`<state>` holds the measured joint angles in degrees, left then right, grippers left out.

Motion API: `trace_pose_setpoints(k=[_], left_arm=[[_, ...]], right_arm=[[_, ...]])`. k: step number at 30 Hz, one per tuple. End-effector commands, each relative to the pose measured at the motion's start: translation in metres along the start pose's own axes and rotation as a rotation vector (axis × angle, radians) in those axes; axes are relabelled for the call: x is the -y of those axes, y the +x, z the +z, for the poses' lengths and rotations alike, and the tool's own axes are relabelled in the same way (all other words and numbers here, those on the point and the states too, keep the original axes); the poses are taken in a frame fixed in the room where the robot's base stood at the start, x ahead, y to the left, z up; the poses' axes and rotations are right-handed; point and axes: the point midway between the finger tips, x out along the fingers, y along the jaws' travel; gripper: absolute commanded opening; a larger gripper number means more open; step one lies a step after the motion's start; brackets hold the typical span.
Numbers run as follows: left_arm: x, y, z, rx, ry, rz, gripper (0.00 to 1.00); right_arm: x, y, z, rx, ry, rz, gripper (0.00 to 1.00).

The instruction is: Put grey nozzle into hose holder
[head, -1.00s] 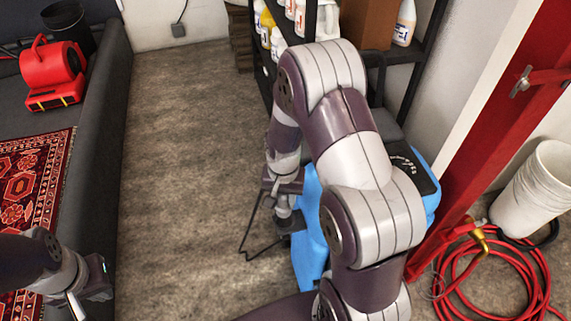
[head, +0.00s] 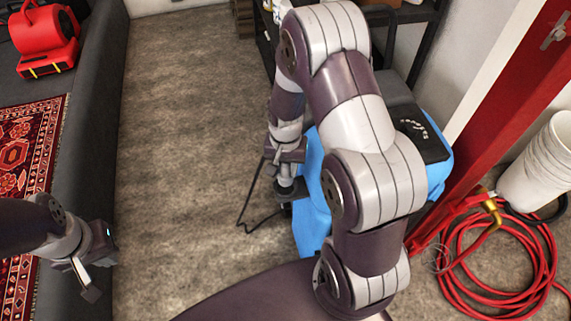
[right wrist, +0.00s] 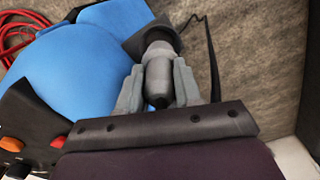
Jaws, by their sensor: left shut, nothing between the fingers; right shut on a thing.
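The grey nozzle (right wrist: 157,78) is between the two grey fingers of my right gripper (right wrist: 157,90) in the right wrist view. Its wider collar points away from the palm, towards a dark flat piece (right wrist: 138,32) beside the blue machine. I cannot tell whether that piece is the hose holder, or whether the nozzle touches it. In the head view my right gripper (head: 287,172) is beside the left side of the blue machine (head: 312,235), and the nozzle is hard to make out there. My left gripper (head: 92,275) is shut and empty at the lower left.
A thin black cord (head: 245,210) hangs left of the blue machine. A red post (head: 495,120), coiled red hose (head: 470,265) and white bucket (head: 540,165) stand on the right. A dark grey ledge (head: 90,130) borders the left. The floor (head: 180,150) between is clear.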

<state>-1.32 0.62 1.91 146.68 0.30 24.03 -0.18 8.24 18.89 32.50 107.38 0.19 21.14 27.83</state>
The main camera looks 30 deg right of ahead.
Motion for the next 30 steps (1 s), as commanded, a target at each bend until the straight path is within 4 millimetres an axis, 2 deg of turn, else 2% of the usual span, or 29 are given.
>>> trace_pose_setpoints(k=[2,4,16,30], left_arm=[[0.0,0.013,0.002,0.0,0.0,0.0,0.0],[0.0,0.008,0.001,0.0,0.0,0.0,0.0],[0.0,0.002,0.0,0.0,0.0,0.0,0.0],[0.0,0.003,0.0,0.0,0.0,0.0,0.0]], right_arm=[[0.0,0.013,0.0,0.0,0.0,0.0,0.0],[0.0,0.008,0.0,-0.001,0.0,0.0,0.0],[0.0,0.006,0.002,0.001,0.0,0.0,0.0],[0.0,0.008,0.002,0.0,0.0,0.0,0.0]])
